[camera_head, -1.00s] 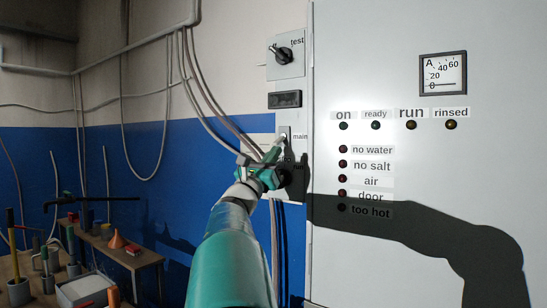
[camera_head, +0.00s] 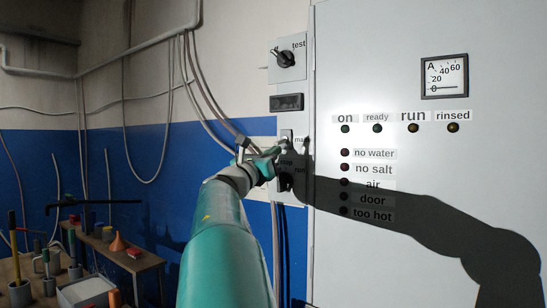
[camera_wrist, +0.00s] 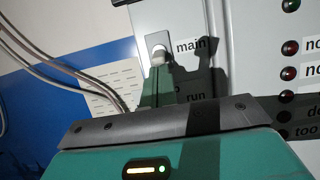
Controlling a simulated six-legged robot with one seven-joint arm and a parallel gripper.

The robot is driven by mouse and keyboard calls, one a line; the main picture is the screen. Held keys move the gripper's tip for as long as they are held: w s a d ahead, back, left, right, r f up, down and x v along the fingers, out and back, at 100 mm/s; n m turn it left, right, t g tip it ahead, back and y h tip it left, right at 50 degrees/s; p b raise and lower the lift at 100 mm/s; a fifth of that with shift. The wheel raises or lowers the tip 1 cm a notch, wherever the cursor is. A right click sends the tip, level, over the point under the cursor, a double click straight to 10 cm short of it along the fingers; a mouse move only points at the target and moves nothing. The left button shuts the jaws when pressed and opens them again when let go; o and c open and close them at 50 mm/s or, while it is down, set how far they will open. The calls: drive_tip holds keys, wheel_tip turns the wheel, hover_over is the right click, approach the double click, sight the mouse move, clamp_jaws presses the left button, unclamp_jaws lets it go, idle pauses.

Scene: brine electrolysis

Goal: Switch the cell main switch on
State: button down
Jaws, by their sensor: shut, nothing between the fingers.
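The main switch (camera_wrist: 158,50) is a light toggle on a small plate beside the label "main" in the wrist view. In the head view its plate (camera_head: 287,133) sits on the narrow panel left of the big grey cabinet. My gripper (camera_head: 280,148) is shut and empty, with its tips right at the lower part of the switch. In the wrist view the gripper tips (camera_wrist: 160,66) overlap the toggle's lower end; I cannot tell whether they touch it. The arm's shadow covers part of the "main" label.
A test knob (camera_head: 287,59) is above, and a stop/run control (camera_head: 285,183) below is partly hidden by my gripper. The cabinet (camera_head: 400,270) carries indicator lamps and an ammeter (camera_head: 444,77) reading near 0. Cables (camera_head: 205,100) hang left; a cluttered bench (camera_head: 150,258) stands lower left.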

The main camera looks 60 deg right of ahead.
drive_tip(key=r+y, duration=0.2)
drive_tip(key=shift+w+a+r+t+y, duration=0.1)
drive_tip(key=shift+a+r+t+y, duration=0.2)
drive_tip(key=shift+a+r, duration=0.1)
drive_tip(key=shift+a, duration=0.1)
idle(0.3)
